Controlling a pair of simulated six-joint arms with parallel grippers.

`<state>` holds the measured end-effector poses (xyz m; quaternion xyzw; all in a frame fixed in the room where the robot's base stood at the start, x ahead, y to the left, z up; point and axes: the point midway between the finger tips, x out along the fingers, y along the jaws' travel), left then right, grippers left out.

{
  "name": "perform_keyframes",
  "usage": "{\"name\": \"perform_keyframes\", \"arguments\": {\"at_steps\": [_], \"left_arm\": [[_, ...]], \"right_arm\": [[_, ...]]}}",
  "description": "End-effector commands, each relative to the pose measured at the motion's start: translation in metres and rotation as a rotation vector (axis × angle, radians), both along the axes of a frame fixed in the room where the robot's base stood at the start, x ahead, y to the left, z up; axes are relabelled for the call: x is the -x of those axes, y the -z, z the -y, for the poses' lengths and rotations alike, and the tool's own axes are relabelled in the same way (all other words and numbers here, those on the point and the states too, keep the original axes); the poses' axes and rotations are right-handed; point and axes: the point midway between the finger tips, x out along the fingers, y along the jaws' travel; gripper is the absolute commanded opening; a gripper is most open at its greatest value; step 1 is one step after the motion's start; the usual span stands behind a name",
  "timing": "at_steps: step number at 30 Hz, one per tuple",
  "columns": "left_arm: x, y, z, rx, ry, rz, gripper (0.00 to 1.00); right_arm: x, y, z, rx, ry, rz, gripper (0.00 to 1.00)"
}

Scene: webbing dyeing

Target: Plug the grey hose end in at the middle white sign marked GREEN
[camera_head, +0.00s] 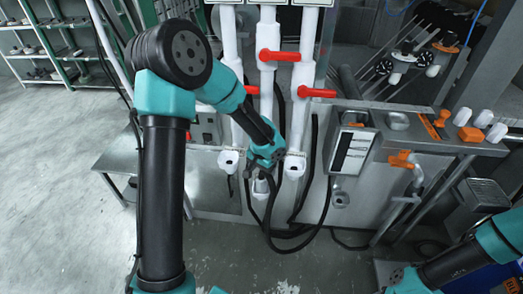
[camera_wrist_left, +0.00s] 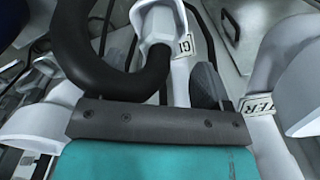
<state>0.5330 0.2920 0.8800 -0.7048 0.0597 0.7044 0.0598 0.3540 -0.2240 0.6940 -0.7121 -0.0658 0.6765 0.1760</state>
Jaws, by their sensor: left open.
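My left gripper (camera_head: 266,160) is open among the white vertical pipes (camera_head: 268,90), just above a white socket (camera_head: 262,187). In the left wrist view, a thick dark hose (camera_wrist_left: 88,60) curves across the space in front of the gripper. The hose leads up to a white fitting (camera_wrist_left: 158,20); I cannot tell whether it is seated there. A small sign beside the fitting (camera_wrist_left: 186,44) shows only its first letters. A second sign (camera_wrist_left: 257,106) ends in "TER". No sign marked GREEN is readable, and I cannot pick out a grey hose end.
Red valve handles (camera_head: 280,56) stick out from the pipes. Black hoses (camera_head: 290,234) loop close to the floor below the sockets. A machine with an orange handle (camera_head: 402,159) stands to the right. A metal table (camera_head: 118,160) is at the left, and the left floor is clear.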

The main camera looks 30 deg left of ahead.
Motion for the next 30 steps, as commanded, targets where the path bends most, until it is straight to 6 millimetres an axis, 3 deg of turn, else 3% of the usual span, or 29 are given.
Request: {"name": "perform_keyframes", "arguments": {"at_steps": [9, 15, 21, 30], "left_arm": [[-0.001, -0.063, 0.000, 0.001, -0.001, 0.005, 0.72], [0.000, -0.094, 0.000, 0.000, 0.000, 0.002, 0.72], [0.000, -0.105, 0.000, 0.001, 0.000, 0.000, 0.72], [0.000, -0.105, 0.000, 0.001, 0.000, -0.001, 0.72]], "right_arm": [[0.000, 0.000, 0.000, 0.000, 0.000, 0.000, 0.43], [0.000, 0.000, 0.000, 0.000, 0.000, 0.000, 0.43], [0.000, 0.000, 0.000, 0.000, 0.000, 0.000, 0.43], [0.000, 0.000, 0.000, 0.000, 0.000, 0.000, 0.43]]}}
